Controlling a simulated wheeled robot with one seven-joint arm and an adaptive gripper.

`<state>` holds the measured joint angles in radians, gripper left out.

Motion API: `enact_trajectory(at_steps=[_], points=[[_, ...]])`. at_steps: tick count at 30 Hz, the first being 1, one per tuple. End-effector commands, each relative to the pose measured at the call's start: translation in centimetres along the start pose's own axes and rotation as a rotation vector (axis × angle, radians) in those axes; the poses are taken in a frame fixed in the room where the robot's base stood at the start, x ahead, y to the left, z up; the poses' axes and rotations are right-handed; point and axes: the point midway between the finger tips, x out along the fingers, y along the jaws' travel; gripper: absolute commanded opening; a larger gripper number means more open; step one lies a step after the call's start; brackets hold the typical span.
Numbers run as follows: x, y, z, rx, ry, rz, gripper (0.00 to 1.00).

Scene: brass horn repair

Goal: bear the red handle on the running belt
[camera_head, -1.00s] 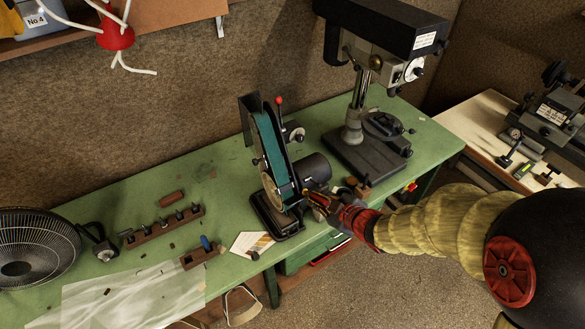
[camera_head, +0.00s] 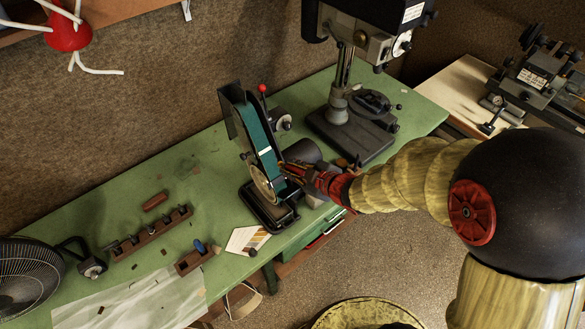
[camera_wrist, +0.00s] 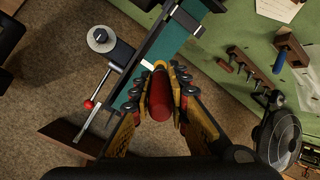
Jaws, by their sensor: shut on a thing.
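My gripper (camera_head: 287,170) is shut on a red handle (camera_wrist: 160,95), seen nearly end-on between the fingers in the wrist view. The handle is hard to make out in the head view. The belt grinder's teal belt (camera_head: 257,127) slopes down to a wheel (camera_head: 263,186); the belt also shows in the wrist view (camera_wrist: 134,86), just beyond the handle. My gripper is at the right side of the belt's lower half. I cannot tell whether the handle touches the belt. A pale mark (camera_head: 265,152) lies across the belt.
A red lever knob (camera_head: 262,88) stands by the belt top. A drill press (camera_head: 352,125) stands to the right. A reddish cylinder (camera_head: 155,201), a tool rack (camera_head: 152,235), a blue-handled tool (camera_head: 199,246) and a fan (camera_head: 25,280) are left.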

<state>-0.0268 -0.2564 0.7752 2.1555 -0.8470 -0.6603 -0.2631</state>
Motion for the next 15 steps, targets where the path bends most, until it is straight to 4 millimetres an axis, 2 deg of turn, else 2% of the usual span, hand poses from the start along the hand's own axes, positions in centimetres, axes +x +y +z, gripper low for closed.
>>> enact_trajectory(at_steps=[15], points=[[4.3, -0.1, 0.1, 0.000, 0.001, 0.000, 0.00]])
